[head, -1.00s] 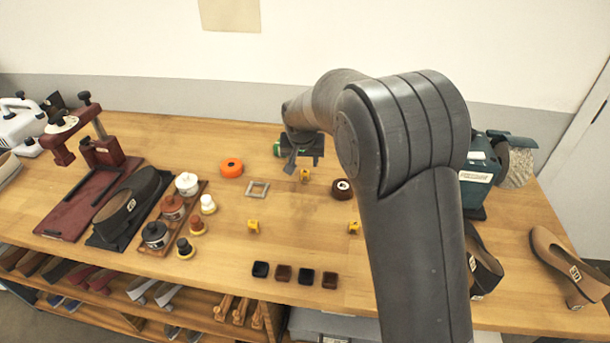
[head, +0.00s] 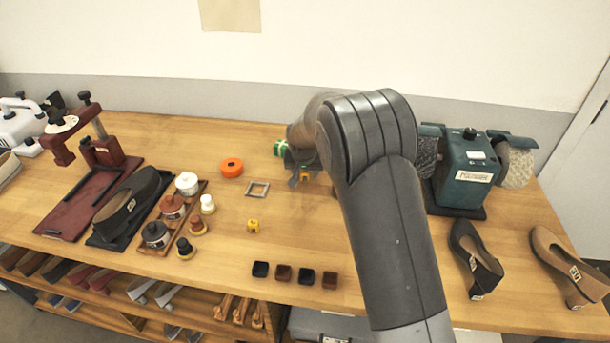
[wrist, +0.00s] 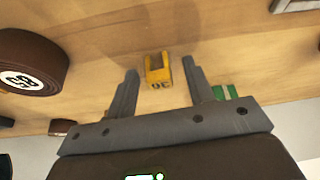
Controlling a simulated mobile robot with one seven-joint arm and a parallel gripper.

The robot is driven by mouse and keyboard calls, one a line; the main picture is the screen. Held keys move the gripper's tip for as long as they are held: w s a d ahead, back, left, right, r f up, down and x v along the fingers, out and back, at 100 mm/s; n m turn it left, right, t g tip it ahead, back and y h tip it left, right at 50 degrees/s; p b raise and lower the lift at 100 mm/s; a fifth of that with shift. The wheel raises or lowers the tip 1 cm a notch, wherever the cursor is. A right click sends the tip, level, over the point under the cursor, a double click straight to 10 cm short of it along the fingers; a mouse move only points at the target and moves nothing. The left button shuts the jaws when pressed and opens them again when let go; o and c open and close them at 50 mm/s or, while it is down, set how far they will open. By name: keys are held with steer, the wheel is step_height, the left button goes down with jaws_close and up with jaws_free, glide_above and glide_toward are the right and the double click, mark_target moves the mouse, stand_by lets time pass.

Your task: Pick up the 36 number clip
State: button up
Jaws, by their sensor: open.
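A small yellow clip (wrist: 158,72) lies on the wooden table in the wrist view. Its dark marking appears upside down and looks like 36. My gripper (wrist: 160,67) is open, with one finger on each side of the clip and a gap to both. In the head view my gripper (head: 300,163) is low over the table, and this clip (head: 304,176) shows just in front of it. A second yellow clip (head: 253,226) lies nearer the front edge; its number is too small to read.
A brown tape roll (wrist: 30,62) is left of my fingers in the wrist view. A metal square frame (head: 257,188) and an orange roll (head: 231,167) lie left of my gripper in the head view. A green polisher (head: 465,172) stands at right.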

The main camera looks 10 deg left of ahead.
steer(key=c, duration=1)
steer(key=shift+r, duration=0.1)
steer(key=shift+c, duration=0.2)
